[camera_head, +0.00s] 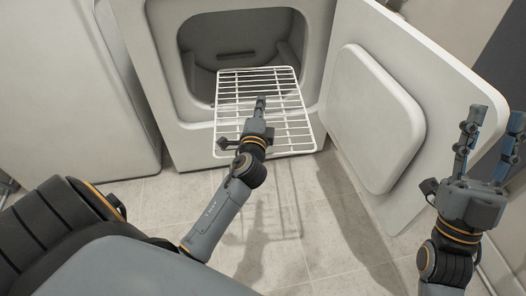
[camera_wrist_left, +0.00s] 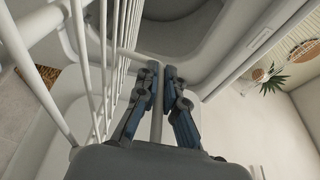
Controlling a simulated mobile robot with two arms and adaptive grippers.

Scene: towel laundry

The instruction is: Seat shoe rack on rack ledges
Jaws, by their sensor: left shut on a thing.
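The shoe rack (camera_head: 301,97) is a white wire grid. It lies roughly flat in front of the open machine (camera_head: 168,95), with its far edge at the opening and its near part over the floor. My left gripper (camera_head: 261,102) is shut on a bar of the rack near its middle. In the left wrist view my left gripper (camera_wrist_left: 161,72) pinches one bar (camera_wrist_left: 157,122), and more rack wires (camera_wrist_left: 82,52) stand at the left. My right gripper (camera_head: 495,120) is open and empty at the far right.
The machine's door (camera_head: 375,115) stands wide open on the right, between the rack and my right gripper. Another white appliance (camera_head: 60,95) stands close on the left. The tiled floor (camera_head: 280,215) below the rack is clear.

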